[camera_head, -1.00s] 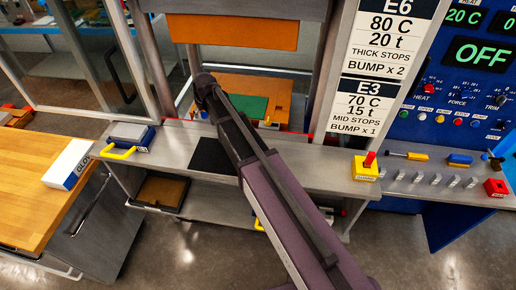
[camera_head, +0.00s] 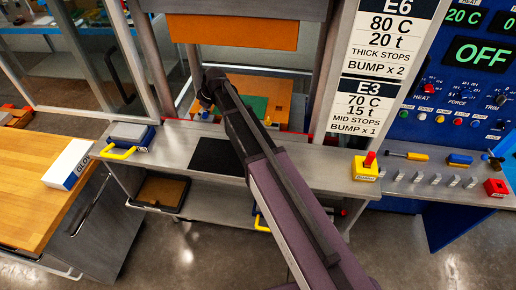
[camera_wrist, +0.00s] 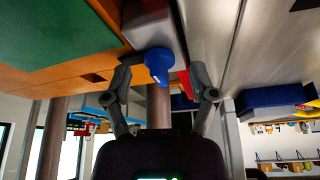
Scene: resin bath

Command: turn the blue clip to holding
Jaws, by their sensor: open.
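The blue clip (camera_wrist: 157,66) is a round knob with a tapered handle and a white line on it, in the wrist view. It sits on a grey metal block (camera_wrist: 146,24) at the edge of the orange-brown plate (camera_wrist: 75,78). My gripper (camera_wrist: 160,78) is open, with one finger on each side of the clip. I see gaps between the fingers and the clip, so it does not look gripped. In the head view my gripper (camera_head: 207,98) is at the press opening, mostly hidden by my wrist, and I cannot make out the clip there.
A green sheet (camera_wrist: 55,25) lies on the plate. A red part (camera_wrist: 187,84) is close beside the clip, near one finger. In the head view, press posts (camera_head: 325,75) flank the opening and an orange block (camera_head: 232,31) hangs above. A grey shelf (camera_head: 300,172) runs in front.

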